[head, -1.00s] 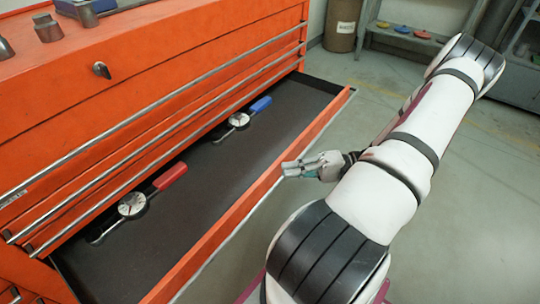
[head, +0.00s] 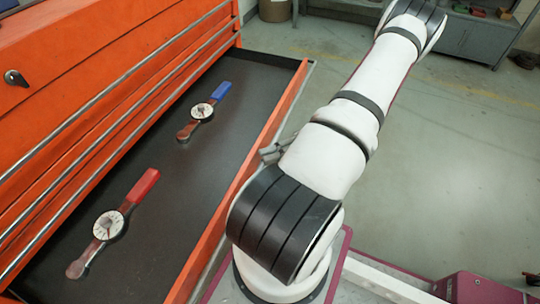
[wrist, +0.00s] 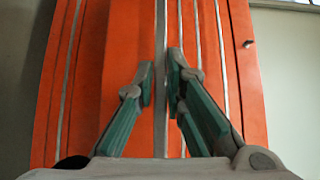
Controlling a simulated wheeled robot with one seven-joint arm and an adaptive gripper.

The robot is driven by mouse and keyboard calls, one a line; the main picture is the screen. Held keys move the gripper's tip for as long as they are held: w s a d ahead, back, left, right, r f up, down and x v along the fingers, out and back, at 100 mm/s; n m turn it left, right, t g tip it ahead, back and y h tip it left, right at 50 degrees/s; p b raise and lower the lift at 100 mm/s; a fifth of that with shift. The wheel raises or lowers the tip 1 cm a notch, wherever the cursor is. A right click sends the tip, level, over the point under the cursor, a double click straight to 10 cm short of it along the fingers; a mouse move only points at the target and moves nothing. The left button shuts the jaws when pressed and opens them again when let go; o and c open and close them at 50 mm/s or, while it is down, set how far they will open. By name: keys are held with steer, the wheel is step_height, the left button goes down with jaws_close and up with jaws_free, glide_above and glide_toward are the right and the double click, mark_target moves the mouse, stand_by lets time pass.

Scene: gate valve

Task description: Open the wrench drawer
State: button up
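The wrench drawer (head: 134,255) is pulled well out of the orange tool chest, showing a dark liner. Inside lie a red-handled dial wrench (head: 108,226) at the front left and a blue-handled one (head: 202,112) farther back. My gripper (head: 268,151) is at the outer side of the drawer front, mostly hidden by my arm in the head view. In the wrist view my gripper (wrist: 161,73) has its fingertips close on either side of the grey handle bar (wrist: 161,25), with hardly any gap, and appears shut on it.
The closed drawers above have long metal bars (head: 100,115). A lock (head: 14,78) is on the chest's upper face. Open grey floor (head: 450,180) lies right of my arm. A grey cabinet (head: 475,38) and a brown bin (head: 274,9) stand at the back.

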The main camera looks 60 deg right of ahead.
steer(key=shift+o, duration=1.3)
steer(key=shift+d, duration=0.1)
steer(key=v, duration=1.2)
